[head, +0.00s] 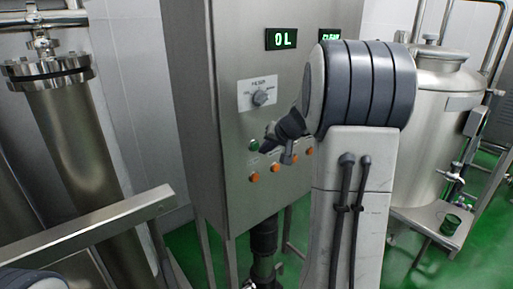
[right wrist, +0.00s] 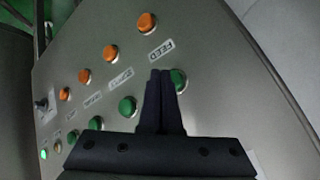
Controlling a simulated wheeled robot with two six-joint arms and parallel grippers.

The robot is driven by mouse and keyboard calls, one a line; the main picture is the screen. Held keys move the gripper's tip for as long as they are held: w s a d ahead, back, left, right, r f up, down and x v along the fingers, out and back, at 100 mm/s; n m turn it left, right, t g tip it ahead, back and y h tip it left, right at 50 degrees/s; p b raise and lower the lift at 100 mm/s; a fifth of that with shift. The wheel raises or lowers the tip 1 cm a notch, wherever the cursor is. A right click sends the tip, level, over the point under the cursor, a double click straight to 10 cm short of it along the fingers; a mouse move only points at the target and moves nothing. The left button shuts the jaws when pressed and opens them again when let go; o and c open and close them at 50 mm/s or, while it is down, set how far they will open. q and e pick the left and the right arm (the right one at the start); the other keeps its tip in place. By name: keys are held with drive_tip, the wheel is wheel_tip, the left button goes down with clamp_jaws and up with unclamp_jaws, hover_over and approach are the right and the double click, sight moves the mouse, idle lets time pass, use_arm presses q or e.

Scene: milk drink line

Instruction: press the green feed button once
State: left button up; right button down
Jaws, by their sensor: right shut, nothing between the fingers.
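The green feed button (right wrist: 179,80) is in the right wrist view, beside the label reading FEED (right wrist: 160,49). My right gripper (right wrist: 165,75) is shut and empty. Its fingertips are just left of the button and hide part of its edge. I cannot tell whether they touch the button or the panel. In the head view my right gripper (head: 266,149) reaches in from the right to the front of the steel cabinet (head: 210,110). A green button (head: 253,145) shows just left of its fingertips. My left gripper is not in view.
Other green buttons, such as one (right wrist: 128,107), and several orange buttons (right wrist: 147,22) stand in rows close by. A steel tank (head: 440,130) stands at the right.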

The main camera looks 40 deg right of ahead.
drive_tip(key=shift+w, duration=0.1)
drive_tip(key=shift+w, duration=0.3)
drive_tip(key=shift+w+a, duration=0.1)
drive_tip(key=shift+w, duration=0.35)
idle(0.6)
drive_tip(key=shift+s, duration=0.1)
drive_tip(key=shift+s+b, duration=0.7)
drive_tip(key=shift+s, duration=0.05)
drive_tip(key=shift+s, duration=0.1)
